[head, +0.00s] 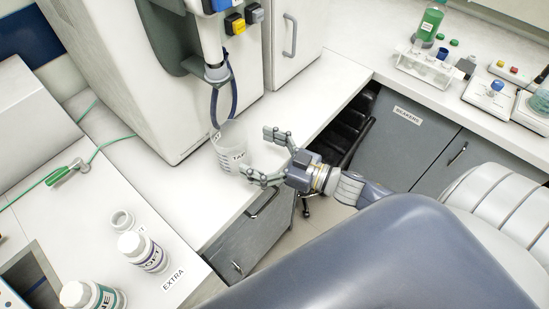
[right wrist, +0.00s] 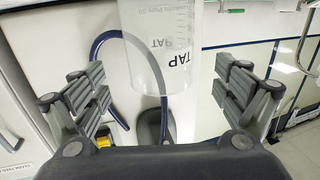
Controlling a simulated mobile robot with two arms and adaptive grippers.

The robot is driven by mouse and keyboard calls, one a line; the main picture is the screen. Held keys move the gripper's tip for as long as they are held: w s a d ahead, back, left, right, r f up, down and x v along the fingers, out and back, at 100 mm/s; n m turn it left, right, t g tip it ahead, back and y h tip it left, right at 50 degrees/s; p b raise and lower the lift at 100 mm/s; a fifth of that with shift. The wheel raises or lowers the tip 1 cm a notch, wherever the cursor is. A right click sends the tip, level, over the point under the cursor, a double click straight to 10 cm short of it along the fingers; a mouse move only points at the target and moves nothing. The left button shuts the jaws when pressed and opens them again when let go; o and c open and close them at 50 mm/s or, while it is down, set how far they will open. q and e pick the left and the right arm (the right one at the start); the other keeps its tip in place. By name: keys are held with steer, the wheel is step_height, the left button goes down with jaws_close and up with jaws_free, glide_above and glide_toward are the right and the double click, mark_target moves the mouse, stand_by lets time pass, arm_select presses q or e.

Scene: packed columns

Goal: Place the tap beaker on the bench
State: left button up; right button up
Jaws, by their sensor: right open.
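The tap beaker (head: 230,150) is a clear beaker with a black TAP label, below the dispenser's hose in the head view; it appears to stand upright on the white bench (head: 185,205). The hose end reaches its rim; I cannot tell whether it goes inside. My right gripper (head: 257,153) is open and empty, with its fingertips just to the right of the beaker. In the right wrist view the beaker (right wrist: 150,45) shows ahead, between the two spread fingers, with a gap on each side. My left gripper is not in view.
A dispenser with a dark blue hose (head: 233,92) hangs over the beaker. White bottles (head: 142,250) stand at the front left near an EXTRA label (head: 173,279). A green cable (head: 105,145) lies at left. The right counter holds a tube rack (head: 425,67). Bench between beaker and bottles is clear.

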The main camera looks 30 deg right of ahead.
steer(key=shift+b+v, duration=0.4)
steer(key=shift+v, duration=2.25)
